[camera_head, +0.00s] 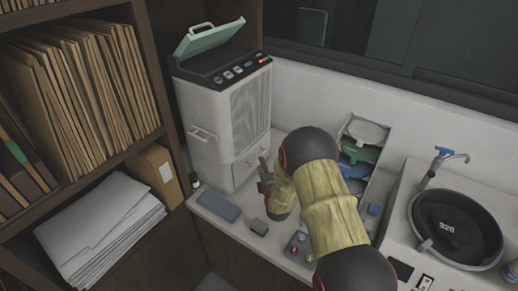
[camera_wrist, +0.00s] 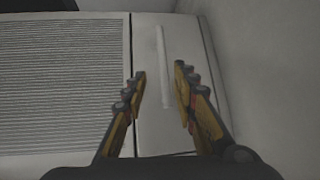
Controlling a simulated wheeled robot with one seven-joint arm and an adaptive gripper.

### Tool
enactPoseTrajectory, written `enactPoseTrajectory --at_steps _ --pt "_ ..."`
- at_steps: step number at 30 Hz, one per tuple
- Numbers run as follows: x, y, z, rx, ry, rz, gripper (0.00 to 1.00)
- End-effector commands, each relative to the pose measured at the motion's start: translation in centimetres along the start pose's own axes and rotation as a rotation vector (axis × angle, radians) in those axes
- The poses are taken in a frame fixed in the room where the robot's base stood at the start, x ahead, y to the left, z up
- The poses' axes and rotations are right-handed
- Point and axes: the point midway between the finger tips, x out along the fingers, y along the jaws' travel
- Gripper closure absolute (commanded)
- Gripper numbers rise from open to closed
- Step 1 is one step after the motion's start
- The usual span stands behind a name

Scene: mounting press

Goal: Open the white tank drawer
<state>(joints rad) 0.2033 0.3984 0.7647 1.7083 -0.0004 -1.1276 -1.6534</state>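The white machine (camera_head: 208,110) stands at the back left of the counter. The white tank drawer (camera_head: 241,172) is at the bottom of its louvred side and looks shut. In the wrist view the drawer front (camera_wrist: 152,130) shows beside the louvred panel, with a long pale bar handle (camera_wrist: 162,65) on it. My gripper (camera_head: 264,170) is in front of the drawer, partly hidden by my arm. In the wrist view my gripper (camera_wrist: 160,72) is open, its fingertips on either side of the handle's line. I cannot tell whether they touch it.
The machine's green lid (camera_head: 209,37) stands open. Another handle (camera_head: 203,133) is on its left face. A tiered rack (camera_head: 366,130) and a black round basin (camera_head: 456,227) are to the right.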

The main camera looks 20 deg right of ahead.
Motion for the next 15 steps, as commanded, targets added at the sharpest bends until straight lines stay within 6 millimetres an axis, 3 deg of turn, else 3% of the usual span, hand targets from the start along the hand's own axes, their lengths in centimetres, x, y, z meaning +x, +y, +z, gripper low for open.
enactPoseTrajectory --at_steps 7,15 --pt "0.8 -1.0 0.4 -0.059 -0.011 0.036 0.72" --pt "4.8 -0.9 0.5 -0.057 -0.011 0.035 0.72"
